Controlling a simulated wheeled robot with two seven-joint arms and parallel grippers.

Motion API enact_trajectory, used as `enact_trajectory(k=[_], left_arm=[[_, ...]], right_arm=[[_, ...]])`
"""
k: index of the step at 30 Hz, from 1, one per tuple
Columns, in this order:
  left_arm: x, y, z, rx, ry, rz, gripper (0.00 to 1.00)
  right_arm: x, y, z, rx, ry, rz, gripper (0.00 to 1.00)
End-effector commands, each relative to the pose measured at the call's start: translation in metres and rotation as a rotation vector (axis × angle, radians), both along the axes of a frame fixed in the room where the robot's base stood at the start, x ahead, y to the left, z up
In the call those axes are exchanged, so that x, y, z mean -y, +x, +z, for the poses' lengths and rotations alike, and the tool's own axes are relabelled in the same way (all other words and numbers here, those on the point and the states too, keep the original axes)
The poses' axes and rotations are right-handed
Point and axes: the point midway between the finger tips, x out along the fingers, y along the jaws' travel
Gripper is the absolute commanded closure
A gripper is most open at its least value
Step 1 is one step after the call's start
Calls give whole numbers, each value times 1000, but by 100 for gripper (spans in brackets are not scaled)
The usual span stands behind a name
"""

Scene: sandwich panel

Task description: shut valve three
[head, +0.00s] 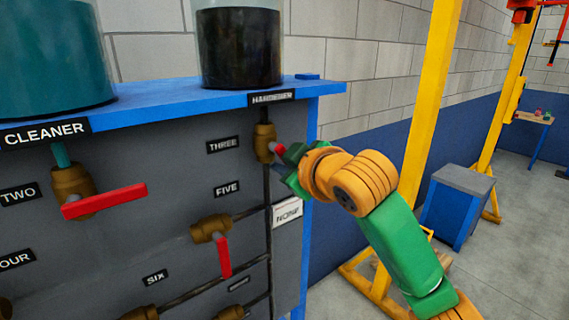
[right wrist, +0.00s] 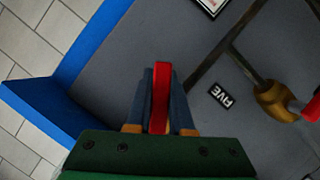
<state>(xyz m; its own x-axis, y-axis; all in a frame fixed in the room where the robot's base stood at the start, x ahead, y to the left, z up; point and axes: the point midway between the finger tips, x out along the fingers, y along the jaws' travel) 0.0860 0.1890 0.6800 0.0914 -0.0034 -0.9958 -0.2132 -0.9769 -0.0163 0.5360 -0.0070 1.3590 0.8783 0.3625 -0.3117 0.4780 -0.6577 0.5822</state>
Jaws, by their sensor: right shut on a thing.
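Valve three has a brass body (head: 264,141) on the vertical pipe under the HARDENER label, right of the THREE label (head: 223,145). Its red handle (head: 278,149) shows only as a short stub; the rest is hidden by my right gripper (head: 289,158). In the right wrist view the red handle (right wrist: 160,95) stands between the two fingers of my right gripper (right wrist: 161,105), which is shut on it. How far the handle is turned I cannot tell. My left gripper is not in view.
Valve five (head: 210,231) has its red handle hanging down. Valve two (head: 73,190) has its red handle pointing right. A NONE sign (head: 287,213) is below my right gripper. The panel's blue edge (head: 309,190) and a yellow post (head: 424,110) are nearby.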

Motion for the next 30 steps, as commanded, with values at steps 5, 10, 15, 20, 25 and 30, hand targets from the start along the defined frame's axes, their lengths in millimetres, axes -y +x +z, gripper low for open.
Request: enact_trajectory(k=[5, 10, 15, 20, 25, 30], left_arm=[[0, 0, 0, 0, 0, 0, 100], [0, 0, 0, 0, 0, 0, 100], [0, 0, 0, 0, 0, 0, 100], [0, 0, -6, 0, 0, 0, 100], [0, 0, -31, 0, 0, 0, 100], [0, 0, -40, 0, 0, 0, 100]], right_arm=[[0, 0, 3, 7, 5, 0, 100], [0, 0, 3, 5, 5, 1, 50], [0, 0, 1, 2, 3, 0, 50], [2, -5, 1, 3, 4, 1, 50], [15, -36, 8, 9, 4, 1, 50], [24, -59, 20, 6, 4, 1, 50]])
